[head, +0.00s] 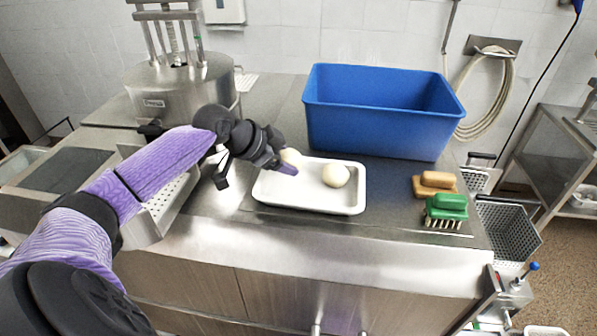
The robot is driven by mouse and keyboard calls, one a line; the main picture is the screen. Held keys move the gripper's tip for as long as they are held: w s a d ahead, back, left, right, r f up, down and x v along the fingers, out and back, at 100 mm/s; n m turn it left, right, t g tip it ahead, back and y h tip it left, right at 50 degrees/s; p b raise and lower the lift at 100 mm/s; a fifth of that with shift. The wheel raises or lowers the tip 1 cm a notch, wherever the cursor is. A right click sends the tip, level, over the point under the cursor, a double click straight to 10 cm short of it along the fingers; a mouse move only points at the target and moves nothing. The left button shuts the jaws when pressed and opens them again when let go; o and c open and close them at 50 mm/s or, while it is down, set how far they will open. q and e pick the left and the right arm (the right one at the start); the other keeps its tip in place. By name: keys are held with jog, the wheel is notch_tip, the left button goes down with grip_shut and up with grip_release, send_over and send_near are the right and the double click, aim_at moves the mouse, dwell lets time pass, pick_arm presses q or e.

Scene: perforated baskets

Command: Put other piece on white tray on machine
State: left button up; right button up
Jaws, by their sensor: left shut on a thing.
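A white tray (310,203) lies on the dark top of the steel counter. One round, off-white piece (336,175) rests in the right half of the tray. A second off-white piece (291,157) is at my left gripper (287,166), over the tray's back left part. My left gripper is shut on this second piece and partly hides it. I cannot tell whether that piece touches the tray. The steel machine (183,88) with upright rods stands at the back left. My right gripper is not in view.
A large blue bin (383,115) stands behind the tray. A tan brush (434,184) and a green brush (446,207) lie to the tray's right. Perforated metal baskets (508,232) hang beyond the counter's right edge. A hose (487,100) hangs on the wall.

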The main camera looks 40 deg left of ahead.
pick_arm(q)
notch_tip(320, 180, down, 4)
jog(key=shift+w+d+f+p, duration=0.1)
jog(key=shift+f+p, duration=0.15)
jog(key=shift+p, duration=0.1)
jog(key=o, duration=1.2)
jog(key=v, duration=1.2)
jog(key=shift+p, duration=0.35)
